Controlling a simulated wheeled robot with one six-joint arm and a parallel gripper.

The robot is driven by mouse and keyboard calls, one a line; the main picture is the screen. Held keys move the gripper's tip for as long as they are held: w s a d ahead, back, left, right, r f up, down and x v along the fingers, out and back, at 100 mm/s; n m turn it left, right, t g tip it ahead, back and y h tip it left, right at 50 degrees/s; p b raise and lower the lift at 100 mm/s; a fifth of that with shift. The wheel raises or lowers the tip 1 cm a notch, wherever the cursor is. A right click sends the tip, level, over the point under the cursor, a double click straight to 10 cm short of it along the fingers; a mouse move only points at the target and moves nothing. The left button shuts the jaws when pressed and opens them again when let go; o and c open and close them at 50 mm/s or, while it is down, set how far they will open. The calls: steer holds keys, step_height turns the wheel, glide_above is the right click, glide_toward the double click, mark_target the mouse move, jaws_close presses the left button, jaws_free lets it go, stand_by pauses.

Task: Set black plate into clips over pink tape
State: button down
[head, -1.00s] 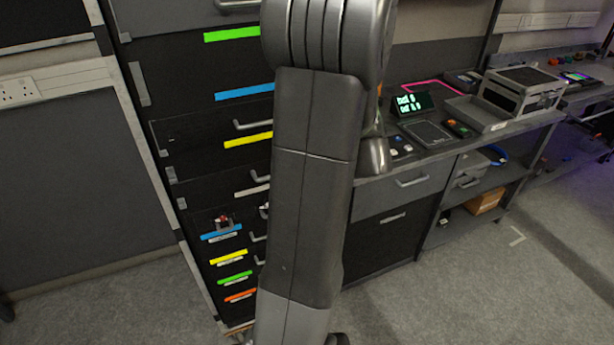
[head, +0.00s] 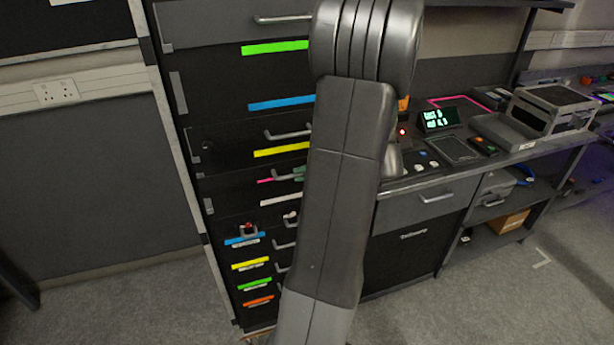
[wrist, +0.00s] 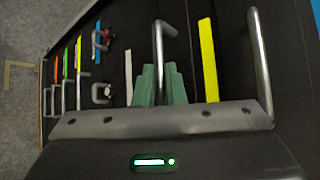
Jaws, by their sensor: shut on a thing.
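My gripper (wrist: 160,85) has green fingers that close on both sides of a grey bar handle (wrist: 159,45) in the wrist view. The handle is on a dark front, which I take to be the black plate (head: 232,182); its outline merges with the dark fronts around it. In the head view a bit of green finger shows at this handle, beside my arm. A short piece of pink tape (head: 265,181) shows left of the handle. Grey clips (head: 209,206) show along the left edge of the cabinet. Whether the plate touches them I cannot tell.
Yellow tape (head: 281,149) is above and white tape (head: 281,198) below. Other handles stick out close by, including one (wrist: 260,60) in the wrist view. A workbench (head: 440,175) with devices stands at right. The floor in front is clear. My arm hides the cabinet's right part.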

mark_target(298, 165)
steer(key=shift+w+a+f, duration=0.1)
steer(key=shift+w+a, duration=0.1)
steer(key=shift+w, duration=0.45)
steer(key=shift+w+a+r, duration=0.1)
steer(key=shift+w+a, duration=0.15)
steer(key=shift+w, duration=0.45)
steer(key=shift+w+a+f, duration=0.1)
steer(key=shift+w+a, duration=0.1)
steer(key=shift+w, duration=0.45)
steer(key=shift+w+b, duration=0.1)
steer(key=shift+b, duration=1.2)
stand_by(0.9)
steer(key=shift+w+a+f+b, duration=0.1)
steer(key=shift+f+b, duration=0.85)
steer(key=shift+b, duration=0.4)
stand_by(1.9)
steer(key=c, duration=1.4)
jaws_free()
